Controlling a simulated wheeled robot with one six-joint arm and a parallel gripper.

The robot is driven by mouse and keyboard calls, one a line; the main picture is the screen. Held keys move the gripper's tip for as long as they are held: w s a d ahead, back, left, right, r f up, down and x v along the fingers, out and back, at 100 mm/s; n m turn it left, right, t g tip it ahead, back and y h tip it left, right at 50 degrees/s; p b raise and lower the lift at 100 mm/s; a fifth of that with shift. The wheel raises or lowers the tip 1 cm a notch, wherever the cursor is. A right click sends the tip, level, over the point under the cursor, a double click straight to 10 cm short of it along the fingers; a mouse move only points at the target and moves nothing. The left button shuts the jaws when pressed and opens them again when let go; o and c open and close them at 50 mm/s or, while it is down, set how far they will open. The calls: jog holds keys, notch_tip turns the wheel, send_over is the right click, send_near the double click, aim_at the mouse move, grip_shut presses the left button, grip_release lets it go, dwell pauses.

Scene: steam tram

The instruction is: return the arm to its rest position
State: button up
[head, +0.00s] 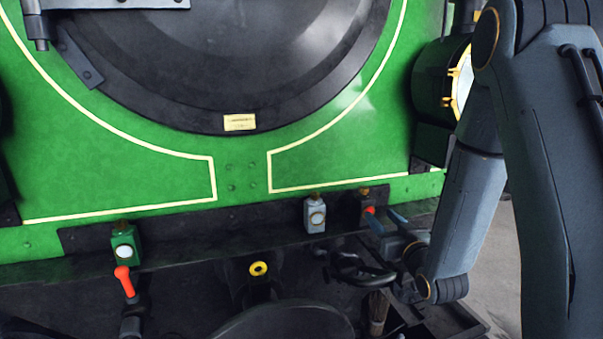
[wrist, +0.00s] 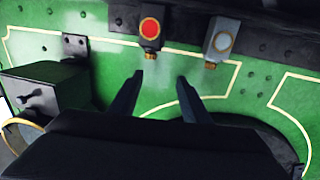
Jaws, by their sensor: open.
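My arm comes down from the upper right in the head view and bends back up at its wrist. My gripper (head: 384,219) is low at the right, in front of the locomotive's green front. In the wrist view my gripper (wrist: 160,76) has its two dark fingers spread apart with nothing between them. The fingers point towards the lower edge of the green front. A small box with a red round face (wrist: 149,31) is just beyond the left fingertip. In the head view this red-faced box (head: 363,194) is partly hidden by my fingers.
A grey box with a white face (head: 316,216) is left of my gripper; a green box (head: 124,243) is farther left, above a red-handled tap (head: 126,282). A round lamp (head: 461,83) stands close behind my arm. A dark curved hose or pipe (head: 357,272) is below my gripper.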

jog(key=s+f+m+g+h, duration=0.1)
jog(key=s+f+g+h, duration=0.1)
jog(key=s+f+g, duration=0.4)
jog(key=s+f+g+h, duration=0.2)
jog(key=s+g, duration=0.2)
jog(key=s, duration=0.3)
jog(key=s+a+g, duration=0.1)
jog(key=s+g, duration=0.2)
jog(key=s, duration=0.5)
jog(key=s+a+m+g, duration=0.1)
jog(key=s+g, duration=0.2)
jog(key=s, duration=0.6)
jog(key=shift+a+r+g+y, duration=0.3)
jog(key=shift+r, duration=0.15)
jog(key=shift+w+r, duration=0.1)
jog(key=shift+r, duration=0.05)
